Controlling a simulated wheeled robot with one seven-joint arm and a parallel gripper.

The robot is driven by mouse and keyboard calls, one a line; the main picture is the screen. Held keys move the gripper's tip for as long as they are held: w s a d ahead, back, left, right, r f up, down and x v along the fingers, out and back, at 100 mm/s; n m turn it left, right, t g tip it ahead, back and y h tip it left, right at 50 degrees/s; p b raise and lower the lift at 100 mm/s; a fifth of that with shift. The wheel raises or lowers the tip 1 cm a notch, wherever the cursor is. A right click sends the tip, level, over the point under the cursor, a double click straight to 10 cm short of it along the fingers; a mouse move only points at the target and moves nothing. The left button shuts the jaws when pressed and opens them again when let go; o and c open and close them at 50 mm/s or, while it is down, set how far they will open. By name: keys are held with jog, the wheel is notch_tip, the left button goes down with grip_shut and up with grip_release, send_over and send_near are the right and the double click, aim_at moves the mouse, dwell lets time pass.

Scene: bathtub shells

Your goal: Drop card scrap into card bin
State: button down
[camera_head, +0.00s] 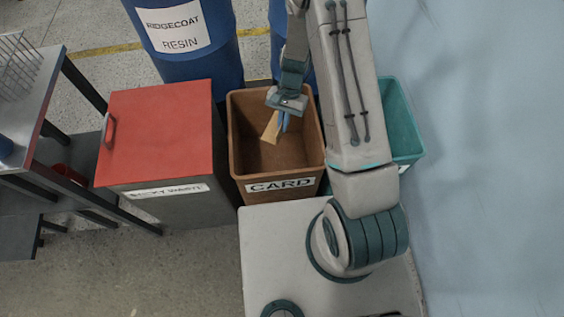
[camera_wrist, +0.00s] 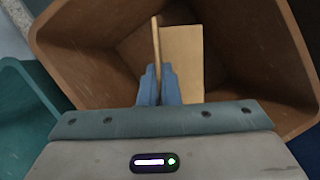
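The brown card bin (camera_head: 248,158), labelled CARD, stands open in the head view. Its inner walls fill much of the wrist view (camera_wrist: 255,45). My gripper (camera_head: 283,122) points down into the bin's mouth. In the wrist view my gripper's blue fingers (camera_wrist: 158,84) are close together on a thin tan edge of the card scrap (camera_wrist: 183,62). The scrap's flat tan face shows to the right of the fingers there, and it also shows left of the fingers in the head view (camera_head: 270,129). I cannot tell how far it is above the bin floor.
A grey bin with a red lid (camera_head: 160,120), labelled as waste, stands left of the card bin. A teal bin (camera_head: 402,125) stands to the right, partly behind my arm. Blue drums (camera_head: 190,55) stand behind. A metal table (camera_head: 40,95) is at far left.

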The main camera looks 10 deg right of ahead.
jog(key=c, duration=1.6)
grip_release()
jog(key=p+v, duration=0.1)
jog(key=v, duration=1.2)
jog(key=shift+w+d+r, duration=0.1)
jog(key=shift+r, duration=0.25)
jog(key=s+d+r+n+t+p, duration=0.1)
jog(key=s+r+t+p, duration=0.2)
jog(key=r, duration=0.6)
jog(key=s+d+r+n+p, duration=0.15)
jog(key=s+r, duration=0.25)
jog(key=r, duration=0.5)
jog(key=s+d+r+n+t+p, duration=0.1)
jog(key=s+r+p, duration=0.1)
jog(key=s+r, duration=0.1)
jog(key=s+d+r+n+t+h+p, duration=0.1)
jog(key=s+r, duration=0.3)
jog(key=s, duration=0.1)
jog(key=s+d+r+n+t+h+p, duration=0.1)
jog(key=s+r+p, duration=0.1)
jog(key=s+r, duration=0.2)
jog(key=shift+s+r+t+p, duration=0.2)
jog(key=shift+s+t+p, duration=0.05)
jog(key=shift+t+p, duration=0.15)
